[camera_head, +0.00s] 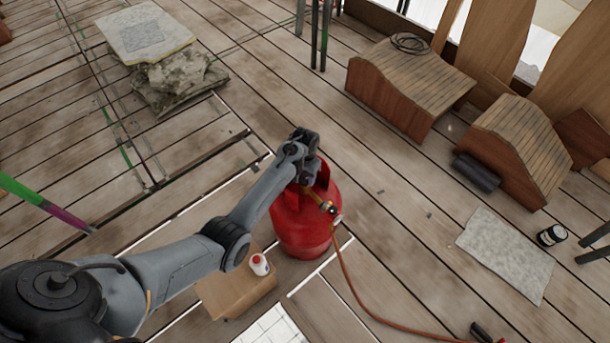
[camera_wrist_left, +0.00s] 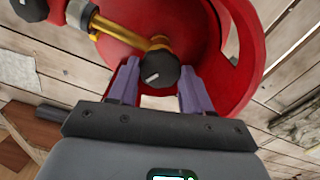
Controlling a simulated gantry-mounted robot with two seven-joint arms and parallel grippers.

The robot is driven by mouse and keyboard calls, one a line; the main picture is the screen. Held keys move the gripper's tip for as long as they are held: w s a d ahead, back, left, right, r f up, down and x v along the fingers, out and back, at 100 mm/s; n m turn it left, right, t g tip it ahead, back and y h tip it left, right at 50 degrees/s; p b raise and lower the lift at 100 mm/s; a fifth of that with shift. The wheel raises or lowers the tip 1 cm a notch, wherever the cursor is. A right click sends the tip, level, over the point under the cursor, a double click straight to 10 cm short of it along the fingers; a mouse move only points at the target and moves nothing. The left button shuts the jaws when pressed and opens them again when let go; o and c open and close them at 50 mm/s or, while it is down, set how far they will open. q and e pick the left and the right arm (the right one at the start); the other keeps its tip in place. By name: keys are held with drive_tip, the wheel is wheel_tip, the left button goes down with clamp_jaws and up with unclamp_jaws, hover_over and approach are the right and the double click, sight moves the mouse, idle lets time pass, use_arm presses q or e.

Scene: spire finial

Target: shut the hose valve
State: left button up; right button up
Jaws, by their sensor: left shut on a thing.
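A red gas cylinder (camera_head: 305,232) stands on the plank floor with a brass valve (camera_head: 321,198) at its top. An orange hose (camera_head: 362,300) runs from the valve area down to the floor. My left gripper (camera_head: 305,180) reaches into the cylinder's collar. In the left wrist view, a black knob (camera_wrist_left: 160,69) with a white mark sits on the end of the brass stem (camera_wrist_left: 125,34), between my purple-grey fingers (camera_wrist_left: 158,88). The gripper is shut on this knob. A second dark knob (camera_wrist_left: 30,8) shows at the upper left. My right gripper is not in view.
A cardboard box (camera_head: 235,292) with a white, red-capped bottle (camera_head: 259,264) stands beside the cylinder. Stone slabs (camera_head: 145,33) lie at the back left. Wooden shingled forms (camera_head: 410,80) stand at the back right.

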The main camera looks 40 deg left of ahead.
use_arm(q)
drive_tip(key=shift+r+m+p, duration=0.2)
drive_tip(key=shift+m+p, duration=0.5)
drive_tip(key=shift+p, duration=0.35)
drive_tip(key=shift+m+p, duration=0.7)
drive_tip(key=shift+p, duration=0.1)
drive_tip(key=shift+m+p, duration=0.7)
drive_tip(key=shift+m, duration=0.3)
drive_tip(key=shift+m+p, duration=0.4)
drive_tip(key=shift+m, duration=0.4)
drive_tip(key=m, duration=0.2)
drive_tip(key=shift+f+m+p, duration=0.15)
drive_tip(key=shift+m+p, duration=0.15)
drive_tip(key=shift+m, duration=1.6)
